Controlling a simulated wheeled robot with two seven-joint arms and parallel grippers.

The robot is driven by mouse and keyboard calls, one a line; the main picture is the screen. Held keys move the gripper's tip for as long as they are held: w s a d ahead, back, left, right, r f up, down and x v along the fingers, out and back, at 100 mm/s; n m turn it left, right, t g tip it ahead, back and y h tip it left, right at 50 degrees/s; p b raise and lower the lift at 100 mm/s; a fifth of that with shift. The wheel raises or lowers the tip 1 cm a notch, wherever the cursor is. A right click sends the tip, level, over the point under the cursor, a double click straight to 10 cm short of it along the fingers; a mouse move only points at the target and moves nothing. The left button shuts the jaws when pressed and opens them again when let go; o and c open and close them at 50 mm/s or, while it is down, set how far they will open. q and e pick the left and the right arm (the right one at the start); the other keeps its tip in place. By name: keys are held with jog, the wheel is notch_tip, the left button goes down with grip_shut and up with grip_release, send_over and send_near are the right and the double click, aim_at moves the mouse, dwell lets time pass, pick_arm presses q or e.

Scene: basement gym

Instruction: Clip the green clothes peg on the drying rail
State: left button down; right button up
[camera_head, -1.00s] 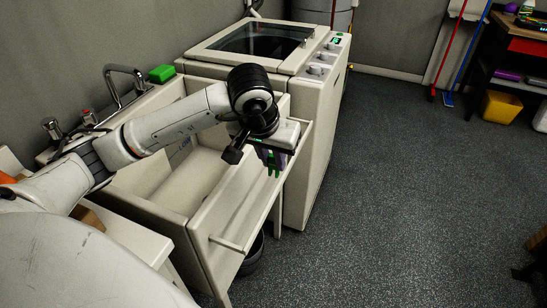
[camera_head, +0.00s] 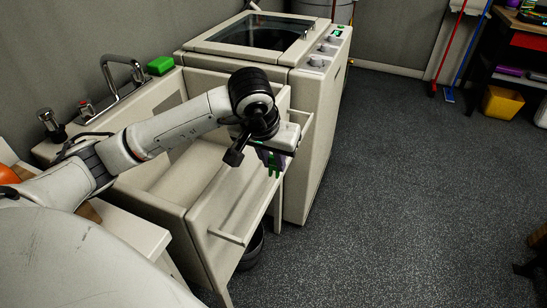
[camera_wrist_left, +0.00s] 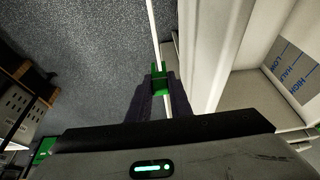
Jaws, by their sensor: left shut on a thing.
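My left gripper (camera_head: 270,157) is shut on the green clothes peg (camera_head: 274,167), at the front of the sink. In the left wrist view the peg (camera_wrist_left: 158,80) sticks out from between the dark fingertips. The drying rail (camera_head: 262,205) is a thin pale bar along the front of the sink. In the left wrist view the rail (camera_wrist_left: 153,25) runs lengthwise up to the peg's tip, and a pale strip shows again between the fingers. I cannot tell whether the peg's jaws are around the rail or only over it. My right gripper is not in view.
The sink's front wall (camera_head: 225,210) stands close beside the rail. A washing machine (camera_head: 310,85) is just behind. A green block (camera_head: 160,65) lies by the tap (camera_head: 125,72). A dark bucket (camera_head: 253,250) is under the sink. The floor at right is clear.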

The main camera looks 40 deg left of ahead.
aim_at(273, 170)
pick_arm(q)
jog(key=shift+f+b, duration=1.05)
jog(key=shift+f, duration=0.8)
jog(key=shift+f+b, duration=0.55)
jog(key=shift+f, duration=0.35)
jog(key=c, duration=1.5)
grip_release()
jog(key=shift+c, duration=0.2)
jog(key=shift+r, duration=0.25)
jog(key=v, duration=1)
jog(key=shift+s, duration=0.15)
